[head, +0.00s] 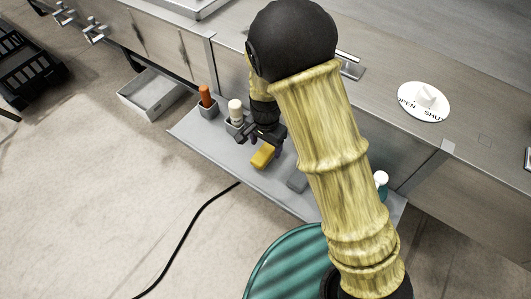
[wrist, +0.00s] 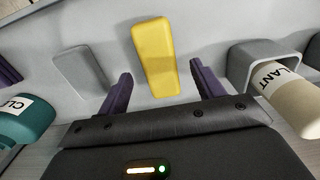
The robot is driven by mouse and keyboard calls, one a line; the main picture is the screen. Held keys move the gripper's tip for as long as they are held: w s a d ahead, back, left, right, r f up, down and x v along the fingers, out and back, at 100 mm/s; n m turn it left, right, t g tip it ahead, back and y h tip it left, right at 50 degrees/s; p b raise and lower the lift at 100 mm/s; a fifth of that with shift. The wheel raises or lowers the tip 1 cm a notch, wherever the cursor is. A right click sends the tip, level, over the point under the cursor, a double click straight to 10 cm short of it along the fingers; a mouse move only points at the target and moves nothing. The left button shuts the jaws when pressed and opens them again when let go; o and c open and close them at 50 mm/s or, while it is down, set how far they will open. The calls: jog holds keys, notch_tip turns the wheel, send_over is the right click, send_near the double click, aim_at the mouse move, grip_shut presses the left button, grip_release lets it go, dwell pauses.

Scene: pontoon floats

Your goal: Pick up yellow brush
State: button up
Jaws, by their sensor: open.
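The yellow brush (head: 263,156) lies on a grey shelf (head: 208,142) in the head view. It looks like a plain yellow block. In the wrist view the yellow brush (wrist: 154,55) lies lengthwise ahead of my gripper, between the lines of its two fingers. My gripper (wrist: 162,82) is open, with a dark purple finger on each side and nothing held. In the head view my gripper (head: 260,138) is just above and behind the brush. I cannot tell the exact height between the fingertips and the brush.
A grey block (wrist: 82,72) lies left of the brush. A cream bottle labelled "LANT" (wrist: 287,93) stands in a grey holder at right. A teal bottle (wrist: 25,122) is at left. An orange-handled item (head: 205,96) stands in another holder. A teal drum (head: 290,262) is in front.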

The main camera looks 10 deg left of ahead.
aim_at(265, 150)
notch_tip(265, 150, down, 4)
jog(key=shift+s+r, duration=0.1)
jog(key=shift+c, duration=0.2)
dwell(0.3)
jog(key=c, duration=1)
